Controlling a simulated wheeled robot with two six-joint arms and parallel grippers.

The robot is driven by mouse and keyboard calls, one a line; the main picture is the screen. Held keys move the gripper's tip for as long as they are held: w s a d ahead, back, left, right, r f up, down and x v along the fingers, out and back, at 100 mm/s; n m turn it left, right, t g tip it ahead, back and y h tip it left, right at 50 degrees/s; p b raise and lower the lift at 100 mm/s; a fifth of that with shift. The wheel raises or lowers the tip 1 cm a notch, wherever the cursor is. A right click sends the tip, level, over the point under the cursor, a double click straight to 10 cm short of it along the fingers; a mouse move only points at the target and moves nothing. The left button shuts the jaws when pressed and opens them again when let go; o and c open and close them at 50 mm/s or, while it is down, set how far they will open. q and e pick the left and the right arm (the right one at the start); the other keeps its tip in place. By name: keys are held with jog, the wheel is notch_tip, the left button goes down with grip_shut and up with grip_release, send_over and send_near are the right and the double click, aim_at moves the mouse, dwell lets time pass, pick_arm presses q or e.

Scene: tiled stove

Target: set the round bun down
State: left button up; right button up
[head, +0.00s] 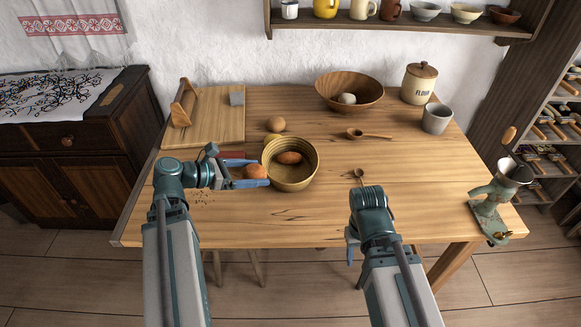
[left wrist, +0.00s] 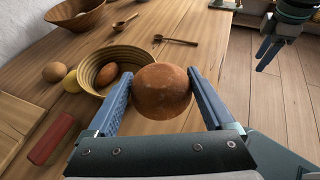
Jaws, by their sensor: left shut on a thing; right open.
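My left gripper (head: 262,173) is shut on a round reddish-brown bun (head: 249,172), held over the table left of a coiled basket. The bun shows large between the fingers in the left wrist view (left wrist: 162,91). The basket (head: 306,177) holds a longer brown roll (head: 289,158); both also show in the left wrist view, basket (left wrist: 88,72) and roll (left wrist: 106,74). Another round, paler bun (head: 276,124) lies on the table behind the basket. My right gripper (head: 352,246) is open at the table's front edge; its fingers are partly hidden by its arm.
A red block (left wrist: 51,139) and a yellow thing (left wrist: 70,82) lie near the basket. A wooden board (head: 215,112), a large wooden bowl (head: 349,84), spoons (head: 372,135), a flour jar (head: 418,84), a grey cup (head: 437,119) and a grinder (head: 492,198) stand around. The table's right middle is clear.

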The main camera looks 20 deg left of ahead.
pick_arm(q)
notch_tip(320, 180, down, 6)
jog(key=b, duration=0.4)
jog(key=shift+m+g+h, duration=0.3)
jog(key=shift+m+g, duration=0.1)
jog(key=w+d+f+b, duration=0.1)
jog(key=w+d, duration=0.1)
jog(key=w, duration=0.2)
jog(key=w+d+f+b, duration=0.2)
jog(key=w, duration=0.3)
jog(key=w+d+f+b, duration=0.2)
jog(key=w, duration=0.3)
jog(key=shift+w+d, duration=0.15)
jog(key=shift+d, duration=0.05)
jog(key=shift+r, duration=0.15)
pick_arm(e)
notch_tip(320, 180, down, 11)
jog(key=shift+r, duration=0.2)
pick_arm(q)
jog(key=shift+f+b, duration=0.45)
jog(key=shift+b, duration=0.05)
pick_arm(e)
jog(key=shift+f, duration=0.5)
